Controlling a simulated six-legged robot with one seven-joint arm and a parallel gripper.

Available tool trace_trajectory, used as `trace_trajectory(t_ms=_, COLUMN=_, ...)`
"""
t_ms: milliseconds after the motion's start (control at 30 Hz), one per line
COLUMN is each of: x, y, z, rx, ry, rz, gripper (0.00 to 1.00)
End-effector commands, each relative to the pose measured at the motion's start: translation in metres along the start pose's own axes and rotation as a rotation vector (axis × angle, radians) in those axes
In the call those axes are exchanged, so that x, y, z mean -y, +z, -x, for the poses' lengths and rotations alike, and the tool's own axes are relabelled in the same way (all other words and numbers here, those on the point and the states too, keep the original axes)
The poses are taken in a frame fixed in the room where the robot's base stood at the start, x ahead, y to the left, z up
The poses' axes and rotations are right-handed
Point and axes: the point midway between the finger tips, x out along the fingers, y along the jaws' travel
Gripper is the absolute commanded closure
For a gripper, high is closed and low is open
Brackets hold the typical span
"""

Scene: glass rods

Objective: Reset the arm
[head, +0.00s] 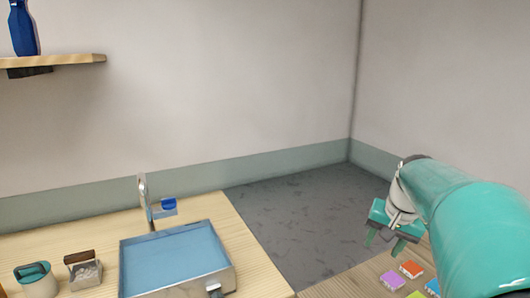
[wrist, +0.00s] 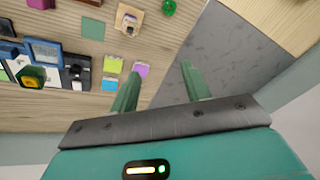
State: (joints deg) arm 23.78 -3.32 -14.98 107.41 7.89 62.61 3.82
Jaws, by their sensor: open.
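My gripper (head: 386,236) is at the right of the head view, at the end of my teal arm, above the edge of a wooden table. In the wrist view my gripper (wrist: 157,85) has its two green fingers spread apart with nothing between them. Below and beyond the fingers show the wooden table and a strip of grey floor. No glass rods can be made out in either view.
Orange (head: 411,269), purple (head: 392,280) and other coloured blocks lie on the table near my gripper. A left counter holds a blue-topped basin (head: 176,262), a faucet (head: 146,200) and small containers. A shelf (head: 60,60) bears a blue bottle (head: 22,28). Grey floor (head: 300,215) lies between.

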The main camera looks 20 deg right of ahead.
Motion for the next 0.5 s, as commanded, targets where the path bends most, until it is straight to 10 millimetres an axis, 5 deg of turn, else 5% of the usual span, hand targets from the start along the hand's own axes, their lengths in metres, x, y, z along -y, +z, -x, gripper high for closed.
trace_trajectory(t_ms=200, x=0.072, y=0.095, z=0.017, rx=-0.052, ry=-0.064, rz=0.276, gripper=0.53)
trace_trajectory(t_ms=500, x=0.111, y=0.226, z=0.016, rx=-0.148, ry=-0.114, rz=0.641, gripper=0.53)
